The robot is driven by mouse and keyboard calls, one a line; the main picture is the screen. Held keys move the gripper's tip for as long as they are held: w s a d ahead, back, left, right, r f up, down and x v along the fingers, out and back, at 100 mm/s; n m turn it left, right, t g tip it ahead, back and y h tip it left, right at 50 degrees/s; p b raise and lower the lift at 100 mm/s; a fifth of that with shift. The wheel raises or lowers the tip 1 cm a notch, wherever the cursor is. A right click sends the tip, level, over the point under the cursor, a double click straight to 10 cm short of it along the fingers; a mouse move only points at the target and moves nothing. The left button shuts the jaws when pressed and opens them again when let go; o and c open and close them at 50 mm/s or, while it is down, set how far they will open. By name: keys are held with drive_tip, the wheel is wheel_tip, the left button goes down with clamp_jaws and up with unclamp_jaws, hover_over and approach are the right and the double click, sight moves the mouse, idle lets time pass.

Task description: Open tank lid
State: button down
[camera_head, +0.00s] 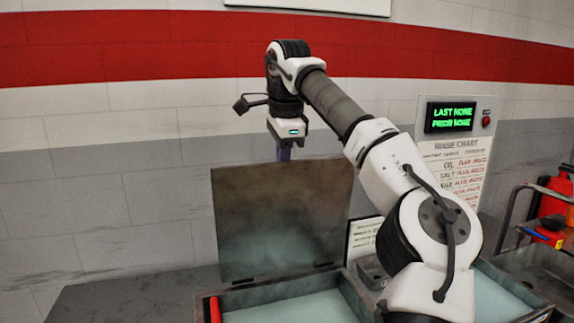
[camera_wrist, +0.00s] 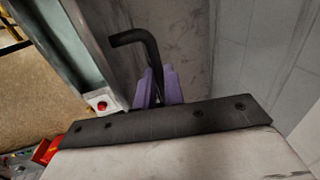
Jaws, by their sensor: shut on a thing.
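The tank lid (camera_head: 283,215) is a dark, stained metal plate. It stands roughly upright on its hinge at the back of the left tank (camera_head: 270,294), which is open and shows pale teal liquid. My gripper (camera_head: 285,155) is at the lid's top edge in the head view, mostly hidden behind the lid. In the wrist view, my gripper's purple fingers (camera_wrist: 159,88) are closed around a black bent handle (camera_wrist: 137,38). The handle is hidden in the head view.
A second tank with teal liquid (camera_head: 502,293) is on the right, partly behind my arm. A rinse chart panel (camera_head: 455,160) with a green display is on the wall. A red extinguisher (camera_head: 557,192) is at the far right. The wall is close behind the lid.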

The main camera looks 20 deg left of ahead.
drive_tip(key=shift+w+a+f, duration=0.15)
drive_tip(key=shift+w+f, duration=0.1)
drive_tip(key=shift+f, duration=0.15)
drive_tip(key=c, duration=1.8)
unclamp_jaws()
drive_tip(key=o, duration=0.3)
drive_tip(key=shift+w+a+f, duration=0.1)
drive_tip(key=shift+w, duration=0.1)
drive_tip(key=shift+s+r, duration=0.15)
drive_tip(key=shift+r, duration=0.1)
